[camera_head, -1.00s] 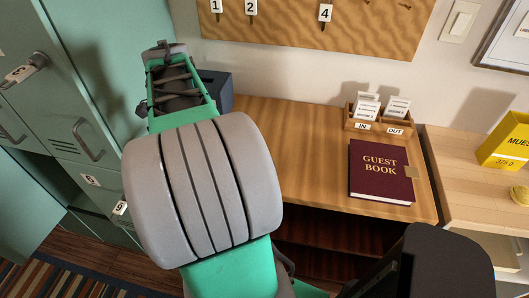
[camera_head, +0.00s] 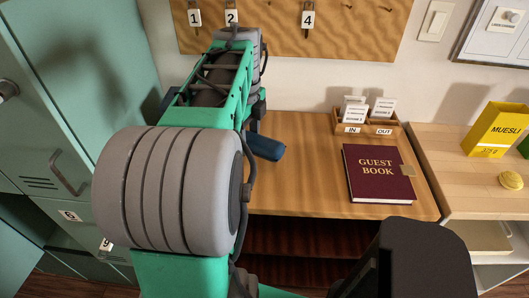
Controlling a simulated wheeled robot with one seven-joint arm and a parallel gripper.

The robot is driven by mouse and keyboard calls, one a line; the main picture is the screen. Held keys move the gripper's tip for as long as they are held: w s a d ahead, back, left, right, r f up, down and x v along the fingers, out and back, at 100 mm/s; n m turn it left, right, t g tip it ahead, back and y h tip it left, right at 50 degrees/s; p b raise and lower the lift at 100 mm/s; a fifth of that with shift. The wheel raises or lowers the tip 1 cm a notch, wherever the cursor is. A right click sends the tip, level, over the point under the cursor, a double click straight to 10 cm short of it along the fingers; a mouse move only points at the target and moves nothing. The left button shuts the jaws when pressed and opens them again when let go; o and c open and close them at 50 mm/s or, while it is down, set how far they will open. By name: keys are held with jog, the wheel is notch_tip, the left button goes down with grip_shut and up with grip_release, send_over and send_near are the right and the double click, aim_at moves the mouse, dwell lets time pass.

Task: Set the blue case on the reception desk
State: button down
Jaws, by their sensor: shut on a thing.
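The blue case (camera_head: 266,147) is a small dark-blue rounded block beside my arm, over the left part of the wooden reception desk (camera_head: 308,178). My gripper (camera_head: 254,125) is mostly hidden behind the green arm link; only dark parts show just above the case. It is shut on the case. I cannot tell whether the case touches the desk top or hangs a little above it.
A maroon guest book (camera_head: 378,173) lies on the desk's right part, with a wooden in/out card tray (camera_head: 366,124) behind it. Green lockers (camera_head: 75,95) stand at left. A lighter counter (camera_head: 455,160) at right holds a yellow muesli box (camera_head: 496,130). The desk's middle is clear.

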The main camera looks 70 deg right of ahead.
jog(key=s+d+f, duration=0.1)
jog(key=f, duration=0.1)
jog(key=s+d+f, duration=0.2)
jog(key=f, duration=0.1)
jog(key=shift+d+f+p, duration=0.3)
jog(key=shift+d, duration=0.05)
notch_tip(320, 180, down, 3)
jog(key=shift+s+d, duration=0.1)
jog(key=shift+s, duration=0.05)
jog(key=shift+f, duration=0.2)
jog(key=shift+f, duration=0.15)
jog(key=c, duration=0.6)
grip_release()
